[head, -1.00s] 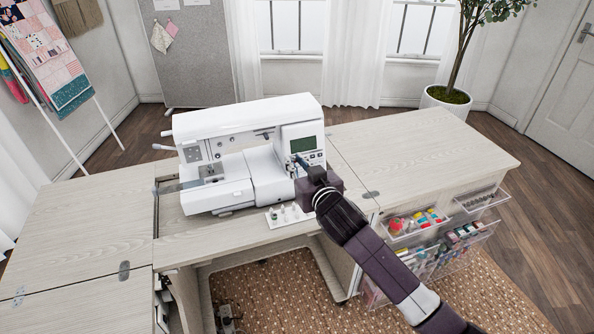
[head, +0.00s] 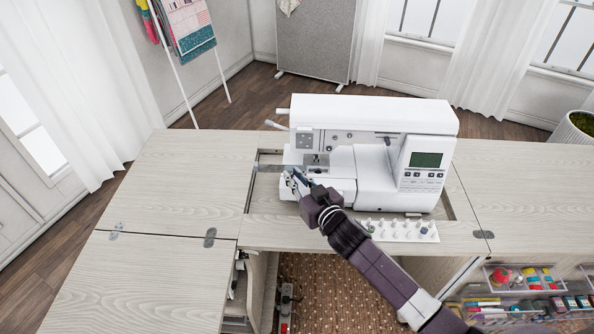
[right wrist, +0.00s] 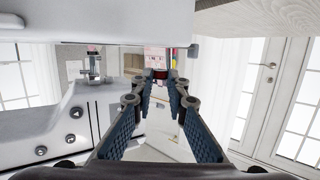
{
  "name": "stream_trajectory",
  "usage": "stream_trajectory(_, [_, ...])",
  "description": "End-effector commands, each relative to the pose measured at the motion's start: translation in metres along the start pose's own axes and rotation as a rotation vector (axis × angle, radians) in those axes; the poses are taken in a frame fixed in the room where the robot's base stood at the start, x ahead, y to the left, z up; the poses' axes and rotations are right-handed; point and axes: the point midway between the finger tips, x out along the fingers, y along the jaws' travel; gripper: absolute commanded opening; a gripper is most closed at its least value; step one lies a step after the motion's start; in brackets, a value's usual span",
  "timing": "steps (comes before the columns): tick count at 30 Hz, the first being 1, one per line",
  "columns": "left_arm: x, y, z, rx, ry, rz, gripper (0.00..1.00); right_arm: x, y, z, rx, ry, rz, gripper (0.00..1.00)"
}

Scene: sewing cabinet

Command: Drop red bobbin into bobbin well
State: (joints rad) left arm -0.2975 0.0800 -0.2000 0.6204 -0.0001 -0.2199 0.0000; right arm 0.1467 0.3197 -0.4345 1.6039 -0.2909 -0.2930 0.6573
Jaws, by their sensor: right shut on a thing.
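The white sewing machine (head: 375,155) stands in the cabinet's opening. Its needle plate area (head: 314,162) is at the left end of its bed, and no open bobbin well can be made out. My right gripper (head: 290,177) is just in front of this left end. In the right wrist view its fingers (right wrist: 160,82) converge on a small dark red thing, the red bobbin (right wrist: 160,74), at the tips. The bobbin is too small to tell in the head view. The needle area (right wrist: 93,65) shows left of the fingers. My left gripper is not in view.
A white rack of bobbins (head: 402,231) lies on the cabinet top (head: 190,180) in front of the machine, near my right forearm. The cabinet top left of the machine is clear. Clear drawers (head: 520,285) with sewing supplies hang at the lower right.

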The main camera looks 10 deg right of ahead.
Motion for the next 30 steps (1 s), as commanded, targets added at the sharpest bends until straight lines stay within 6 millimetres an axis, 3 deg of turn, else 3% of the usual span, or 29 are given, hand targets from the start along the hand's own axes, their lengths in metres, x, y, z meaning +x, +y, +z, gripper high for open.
stream_trajectory(18, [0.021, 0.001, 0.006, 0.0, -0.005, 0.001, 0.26, 0.008, 0.058, 0.015, -0.003, 0.001, 0.001, 0.07])
stream_trajectory(30, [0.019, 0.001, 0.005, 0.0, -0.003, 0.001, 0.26, 0.014, 0.09, 0.015, -0.002, 0.001, 0.002, 0.07])
